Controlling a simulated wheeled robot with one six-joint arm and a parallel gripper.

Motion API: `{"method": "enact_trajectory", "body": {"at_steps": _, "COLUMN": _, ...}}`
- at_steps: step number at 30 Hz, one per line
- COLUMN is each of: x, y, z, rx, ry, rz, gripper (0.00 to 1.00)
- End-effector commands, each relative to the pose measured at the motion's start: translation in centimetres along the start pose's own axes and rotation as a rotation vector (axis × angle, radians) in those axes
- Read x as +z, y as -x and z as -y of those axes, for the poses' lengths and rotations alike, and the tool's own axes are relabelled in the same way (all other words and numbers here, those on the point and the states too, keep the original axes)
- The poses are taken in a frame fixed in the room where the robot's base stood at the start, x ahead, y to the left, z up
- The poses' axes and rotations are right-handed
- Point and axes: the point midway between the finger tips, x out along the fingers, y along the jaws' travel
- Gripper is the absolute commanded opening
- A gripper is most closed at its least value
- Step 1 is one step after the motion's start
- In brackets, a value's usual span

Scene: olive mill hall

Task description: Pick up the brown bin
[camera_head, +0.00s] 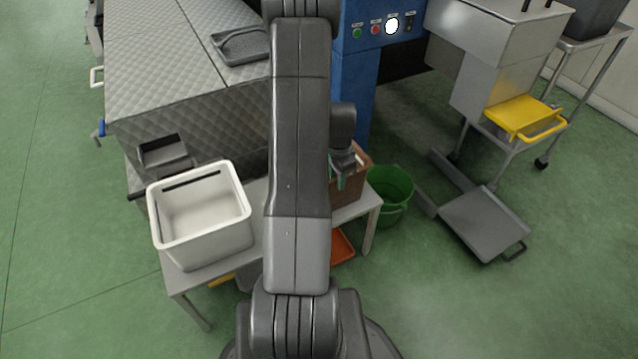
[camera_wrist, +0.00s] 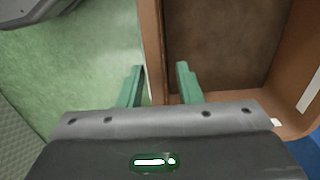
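The brown bin (camera_head: 350,191) stands on the right end of a low grey table in the head view, partly hidden behind my arm. In the wrist view the bin (camera_wrist: 152,45) is seen from above and looks empty. My gripper (camera_head: 341,178) is over the bin's near-left side, pointing down. In the wrist view the gripper's green fingers (camera_wrist: 160,84) are apart, one on each side of a bin wall. The left finger is outside and close to the wall; the right finger is inside with a visible gap.
A white bin (camera_head: 205,215) stands on the left of the table (camera_head: 190,284). A green bucket (camera_head: 391,193) is on the floor just right of the brown bin. An orange tray (camera_head: 341,246) lies below the table. A quilted metal machine (camera_head: 185,80) stands behind.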

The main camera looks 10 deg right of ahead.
Motion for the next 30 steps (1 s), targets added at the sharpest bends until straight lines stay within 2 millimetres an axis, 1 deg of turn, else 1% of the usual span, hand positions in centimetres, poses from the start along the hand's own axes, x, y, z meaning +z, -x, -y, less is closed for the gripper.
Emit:
{"method": "enact_trajectory", "body": {"at_steps": 1, "x": 0.0, "y": -1.1, "z": 0.0, "rx": 0.003, "ry": 0.0, "rz": 0.002, "gripper": 0.32}}
{"method": "enact_trajectory", "body": {"at_steps": 3, "x": 0.1, "y": -2.2, "z": 0.1, "rx": 0.003, "ry": 0.0, "rz": 0.002, "gripper": 0.32}}
{"method": "enact_trajectory", "body": {"at_steps": 6, "x": 0.0, "y": -3.7, "z": 0.1, "rx": 0.003, "ry": 0.0, "rz": 0.002, "gripper": 0.32}}
{"method": "enact_trajectory", "body": {"at_steps": 8, "x": 0.0, "y": -4.2, "z": 0.1, "rx": 0.002, "ry": 0.0, "rz": 0.001, "gripper": 0.32}}
{"method": "enact_trajectory", "body": {"at_steps": 14, "x": 0.0, "y": -4.2, "z": 0.2, "rx": 0.001, "ry": 0.0, "rz": 0.0, "gripper": 0.32}}
{"method": "enact_trajectory", "body": {"at_steps": 15, "x": 0.0, "y": -4.2, "z": 0.2, "rx": 0.001, "ry": 0.0, "rz": 0.0, "gripper": 0.3}}
{"method": "enact_trajectory", "body": {"at_steps": 17, "x": 0.0, "y": -4.2, "z": 0.2, "rx": 0.001, "ry": 0.0, "rz": 0.0, "gripper": 0.18}}
{"method": "enact_trajectory", "body": {"at_steps": 18, "x": 0.0, "y": -4.2, "z": 0.2, "rx": 0.001, "ry": 0.0, "rz": 0.0, "gripper": 0.1}}
{"method": "enact_trajectory", "body": {"at_steps": 20, "x": 0.0, "y": -4.2, "z": 0.2, "rx": 0.001, "ry": 0.0, "rz": 0.0, "gripper": 0.0}}
{"method": "enact_trajectory", "body": {"at_steps": 30, "x": 0.0, "y": -4.3, "z": 0.1, "rx": 0.003, "ry": 0.001, "rz": 0.001, "gripper": 0.0}}
